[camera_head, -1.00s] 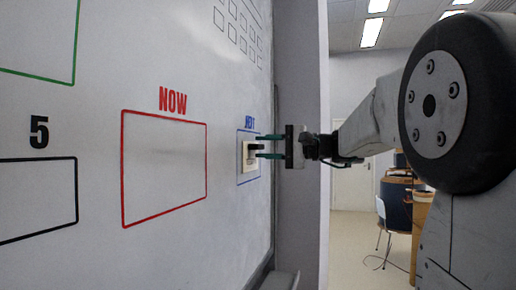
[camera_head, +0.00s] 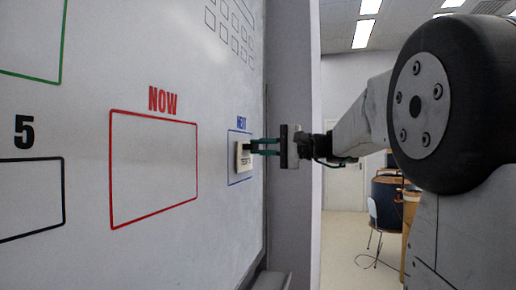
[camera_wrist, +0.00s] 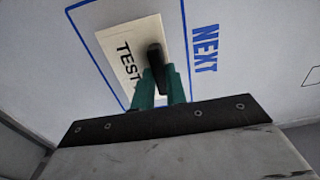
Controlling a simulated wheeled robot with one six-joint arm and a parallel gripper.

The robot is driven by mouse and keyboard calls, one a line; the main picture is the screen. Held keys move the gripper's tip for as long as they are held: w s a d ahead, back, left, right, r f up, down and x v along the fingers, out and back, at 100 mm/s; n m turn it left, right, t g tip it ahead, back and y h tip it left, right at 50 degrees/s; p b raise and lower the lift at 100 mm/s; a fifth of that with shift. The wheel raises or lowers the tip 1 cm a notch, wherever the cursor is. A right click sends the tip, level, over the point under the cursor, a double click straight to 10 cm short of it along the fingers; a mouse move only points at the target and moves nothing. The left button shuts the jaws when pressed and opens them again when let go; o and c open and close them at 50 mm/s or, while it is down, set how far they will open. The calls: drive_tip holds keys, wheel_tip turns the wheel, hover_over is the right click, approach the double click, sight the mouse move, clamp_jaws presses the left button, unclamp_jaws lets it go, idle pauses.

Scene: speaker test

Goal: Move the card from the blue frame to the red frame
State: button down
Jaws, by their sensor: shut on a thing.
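The cream card (camera_head: 243,161) is at the whiteboard inside the blue frame (camera_head: 229,171) labelled NEXT. In the wrist view the card (camera_wrist: 128,74) shows the word TEST and a black handle (camera_wrist: 156,60). My gripper (camera_head: 258,147) has its green fingers closed on the handle, and they also show in the wrist view (camera_wrist: 159,88). I cannot tell whether the card touches the board. The red frame (camera_head: 111,180), labelled NOW, is empty and lies to the left of the blue frame.
A black frame (camera_head: 63,195) marked 5 and a green frame (camera_head: 63,45) are farther left on the whiteboard (camera_head: 90,255). Rows of small boxes (camera_head: 229,25) are drawn at the upper right. A chair (camera_head: 377,225) stands in the room behind.

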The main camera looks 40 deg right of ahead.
drive_tip(key=shift+s+d, duration=0.15)
drive_tip(key=shift+s, duration=0.05)
drive_tip(key=shift+v, duration=2.65)
drive_tip(key=shift+s+d, duration=0.15)
drive_tip(key=shift+d, duration=0.05)
